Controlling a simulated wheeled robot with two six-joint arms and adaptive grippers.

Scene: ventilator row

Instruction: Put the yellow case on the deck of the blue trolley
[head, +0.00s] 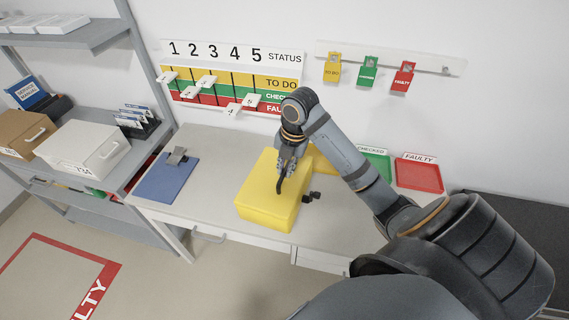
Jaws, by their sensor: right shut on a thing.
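The yellow case (265,209) is a box at the middle of the grey table, near its front edge. I cannot tell whether it rests on the table or is slightly raised. My right gripper (281,182) reaches down from above and is shut on the case at its top; the exact grip point is partly hidden by the fingers. The blue trolley is not in view. My left gripper is not in view.
A blue clipboard (166,182) lies on the table (206,206) at left. A small black item (312,197) is right of the case. Green (376,164) and red (420,177) trays are at the right. Shelves (85,121) stand left; a red floor marking (103,273) is at lower left.

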